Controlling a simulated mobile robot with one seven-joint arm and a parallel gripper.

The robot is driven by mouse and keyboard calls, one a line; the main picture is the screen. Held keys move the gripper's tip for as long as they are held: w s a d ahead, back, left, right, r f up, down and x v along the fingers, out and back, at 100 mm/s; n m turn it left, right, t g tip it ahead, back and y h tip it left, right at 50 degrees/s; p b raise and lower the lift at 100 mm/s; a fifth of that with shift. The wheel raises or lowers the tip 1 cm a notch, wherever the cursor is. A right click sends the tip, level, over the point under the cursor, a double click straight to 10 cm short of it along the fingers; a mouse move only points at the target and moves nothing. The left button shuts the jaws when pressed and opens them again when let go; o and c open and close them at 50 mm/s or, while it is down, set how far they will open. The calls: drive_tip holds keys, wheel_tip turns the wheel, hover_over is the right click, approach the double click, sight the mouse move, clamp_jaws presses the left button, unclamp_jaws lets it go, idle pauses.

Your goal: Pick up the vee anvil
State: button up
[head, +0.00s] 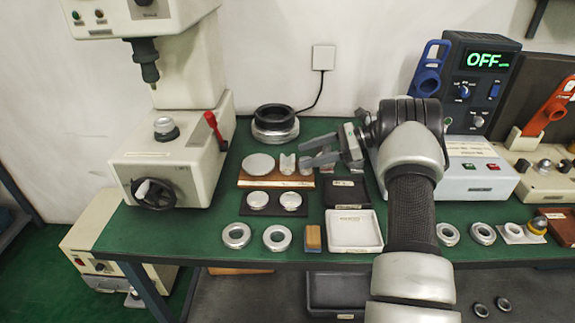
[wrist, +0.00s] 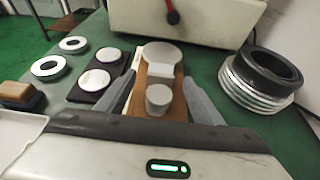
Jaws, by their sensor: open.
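The vee anvil (head: 288,163) is a small pale metal piece with a notched top, standing on a brown wooden board (head: 283,183) between a flat round disc (head: 258,163) and a small round anvil (head: 306,168). In the wrist view the vee anvil (wrist: 165,72) is partly hidden behind the short round anvil (wrist: 158,98). My gripper (head: 308,153) comes in from the right and is open and empty. In the wrist view its fingers (wrist: 160,82) lie on either side of the board, with the round anvil between them and the vee anvil near the tips.
A black and silver ring stack (head: 275,122) stands behind the board. A dark pad with two discs (head: 275,205) lies in front. The press machine (head: 165,160) is at left. A white tray (head: 354,229) and loose rings (head: 236,235) lie near the front edge.

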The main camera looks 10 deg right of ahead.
sight(293, 159)
drive_tip(key=b+x, duration=0.1)
drive_tip(key=x, duration=0.4)
drive_tip(key=shift+w, duration=0.1)
drive_tip(key=c, duration=1.5)
